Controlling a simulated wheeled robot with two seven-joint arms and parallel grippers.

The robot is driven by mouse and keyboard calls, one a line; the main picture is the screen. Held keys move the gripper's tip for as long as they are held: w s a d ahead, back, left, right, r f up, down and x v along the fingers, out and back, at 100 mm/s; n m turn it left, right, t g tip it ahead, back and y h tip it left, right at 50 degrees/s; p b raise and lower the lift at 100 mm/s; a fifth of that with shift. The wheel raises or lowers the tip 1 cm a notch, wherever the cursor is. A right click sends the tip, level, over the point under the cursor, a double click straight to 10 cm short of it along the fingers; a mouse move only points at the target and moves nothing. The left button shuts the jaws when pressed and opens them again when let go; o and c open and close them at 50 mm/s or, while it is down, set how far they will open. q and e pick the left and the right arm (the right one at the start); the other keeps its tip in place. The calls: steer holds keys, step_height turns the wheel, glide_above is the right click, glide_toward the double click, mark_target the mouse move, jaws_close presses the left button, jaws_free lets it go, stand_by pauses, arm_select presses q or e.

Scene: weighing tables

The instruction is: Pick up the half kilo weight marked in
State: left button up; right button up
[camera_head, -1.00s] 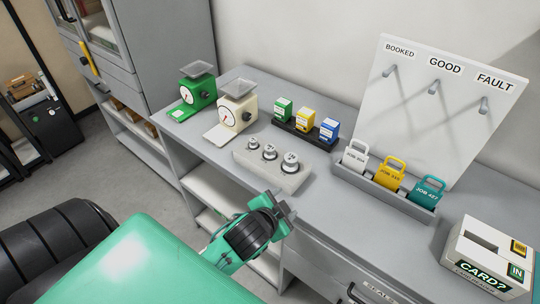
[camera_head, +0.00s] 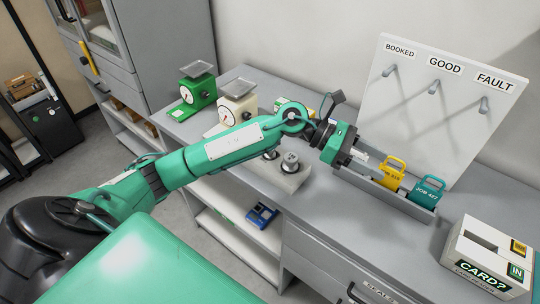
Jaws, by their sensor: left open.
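A pale block (camera_head: 290,182) on the table holds metal weights. Two knobbed weights show beside my arm, a middle one (camera_head: 270,154) and a right one (camera_head: 290,163). The left part of the block is hidden behind my arm, and the marks are too small to read. My left gripper (camera_head: 353,159) is open, to the right of the weights and above the left end of the grey tag tray (camera_head: 400,203). It covers most of the white tag there. My right gripper is not in view.
Yellow (camera_head: 396,174) and teal (camera_head: 428,190) tags stand in the tray. Green (camera_head: 194,92) and cream (camera_head: 237,106) scales stand at the back left. A hook board (camera_head: 440,125) rises behind. A card box (camera_head: 487,258) stands at right. A blue object (camera_head: 262,215) lies on the lower shelf.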

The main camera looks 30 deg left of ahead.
arm_select(q)
steer(key=w+a+f+m+g+y, duration=0.1)
steer(key=w+a+f+m+y, duration=0.2)
steer(key=a+y, duration=0.3)
step_height(320, 180, up, 2)
steer(key=m+g+y, duration=0.1)
steer(key=y, duration=0.8)
glide_above(270, 155)
steer(key=w+a, duration=0.1)
steer(key=f+p, duration=0.1)
steer(key=f, duration=0.2)
steer(key=f+p, duration=0.1)
steer(key=f, duration=0.3)
steer(key=shift+w+f, duration=0.2)
steer(key=shift+f, duration=0.05)
steer(key=shift+s+f+p, duration=0.1)
steer(key=shift+f+p, duration=0.3)
steer(key=shift+p, duration=0.2)
steer(key=f+p, duration=0.1)
steer(key=f, duration=0.1)
steer(key=f+p, duration=0.1)
steer(key=f, duration=0.1)
steer(key=shift+s+d, duration=0.15)
steer(key=shift+s, duration=0.05)
steer(key=shift+f, duration=0.3)
jaws_close()
